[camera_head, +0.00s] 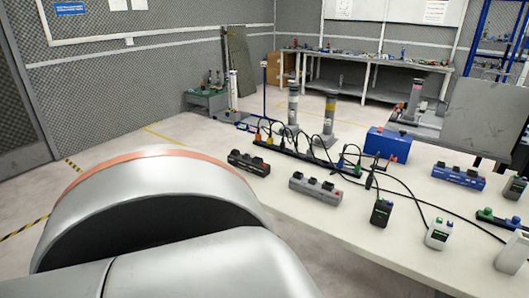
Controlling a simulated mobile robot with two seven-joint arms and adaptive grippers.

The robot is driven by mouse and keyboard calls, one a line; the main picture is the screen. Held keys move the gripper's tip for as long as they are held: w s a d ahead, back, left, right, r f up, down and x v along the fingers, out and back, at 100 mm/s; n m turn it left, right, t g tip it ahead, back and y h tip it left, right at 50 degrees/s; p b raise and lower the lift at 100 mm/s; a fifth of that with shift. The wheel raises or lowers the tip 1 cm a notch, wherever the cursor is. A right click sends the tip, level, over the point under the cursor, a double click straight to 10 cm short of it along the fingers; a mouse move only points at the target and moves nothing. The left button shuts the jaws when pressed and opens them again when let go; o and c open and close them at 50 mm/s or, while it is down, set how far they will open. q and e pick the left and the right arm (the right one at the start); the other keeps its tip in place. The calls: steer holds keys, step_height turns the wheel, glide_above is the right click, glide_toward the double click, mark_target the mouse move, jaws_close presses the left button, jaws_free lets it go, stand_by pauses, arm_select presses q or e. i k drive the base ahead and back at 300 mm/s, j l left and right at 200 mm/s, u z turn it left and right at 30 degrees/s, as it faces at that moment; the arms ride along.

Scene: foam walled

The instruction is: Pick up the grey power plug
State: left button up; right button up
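On the white table, a grey block with dark knobs on top (316,189) lies near the left part of the front edge. It is the greyest plug-like thing here, though it is too small to tell for certain that it is the power plug. A similar dark block (249,163) lies to its left and farther back, and a similar blue block (459,176) lies at the right. Neither of my grippers is in view. A large silver arm link of mine fills the lower left and is clear of the grey block.
A black power strip (300,158) with plugs and cables runs along the table's back. Cables cross the table to the right. The table front (345,228) is bare.

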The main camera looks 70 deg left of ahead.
mark_target(309, 154)
steer(key=u, duration=1.85)
steer(key=i+j, duration=0.15)
steer(key=j, duration=0.25)
steer(key=i+j, duration=0.15)
steer(key=j, duration=0.3)
steer(key=i+j, duration=0.1)
steer(key=j, duration=0.3)
